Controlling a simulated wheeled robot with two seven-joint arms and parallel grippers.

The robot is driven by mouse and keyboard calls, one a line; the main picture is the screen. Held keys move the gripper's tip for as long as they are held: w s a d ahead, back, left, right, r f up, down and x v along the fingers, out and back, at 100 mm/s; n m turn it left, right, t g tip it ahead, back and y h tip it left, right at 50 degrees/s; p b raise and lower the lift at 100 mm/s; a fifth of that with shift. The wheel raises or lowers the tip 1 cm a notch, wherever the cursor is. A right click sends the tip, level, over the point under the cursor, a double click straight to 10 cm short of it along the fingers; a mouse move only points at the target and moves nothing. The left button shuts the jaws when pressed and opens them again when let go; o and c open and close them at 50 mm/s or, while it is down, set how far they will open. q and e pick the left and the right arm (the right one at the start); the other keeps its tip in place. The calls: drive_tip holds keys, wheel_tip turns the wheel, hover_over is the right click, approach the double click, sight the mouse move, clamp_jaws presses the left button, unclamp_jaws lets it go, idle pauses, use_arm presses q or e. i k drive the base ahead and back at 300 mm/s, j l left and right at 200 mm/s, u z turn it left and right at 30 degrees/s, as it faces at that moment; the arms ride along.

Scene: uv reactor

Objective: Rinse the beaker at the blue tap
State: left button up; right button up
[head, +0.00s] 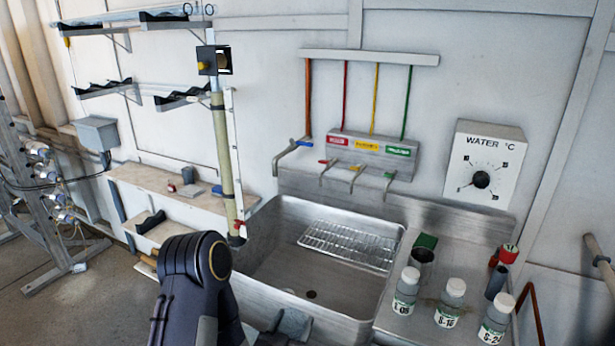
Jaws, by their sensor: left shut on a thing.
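The blue tap (296,146) is the leftmost of several taps on the wall above the steel sink (262,262). It has a blue lever, and its spout points down over the sink's back left. No water shows. A dark, see-through cup (421,263), possibly a beaker, stands on the counter right of the sink. My left arm comes up at the bottom, in front of the sink. My left gripper (292,324) shows only in part, low at the sink's front edge. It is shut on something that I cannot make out. My right gripper is out of view.
A wire rack (350,245) spans the back right of the sink. Bottles (405,292) with white caps, a green pad (427,241) and red-and-dark cylinders crowd the right counter. A tall tube (224,165) stands at the sink's left. The basin's front is clear.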

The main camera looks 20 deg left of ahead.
sight(301, 143)
drive_tip(key=j+u, duration=0.35)
drive_tip(key=i+j+u, duration=0.1)
drive_tip(key=u, duration=0.25)
drive_tip(key=i+j+u, duration=0.15)
drive_tip(key=u, duration=0.2)
drive_tip(key=i+j, duration=0.35)
drive_tip(key=j, duration=0.15)
drive_tip(key=i+j, duration=0.4)
drive_tip(key=j, duration=0.15)
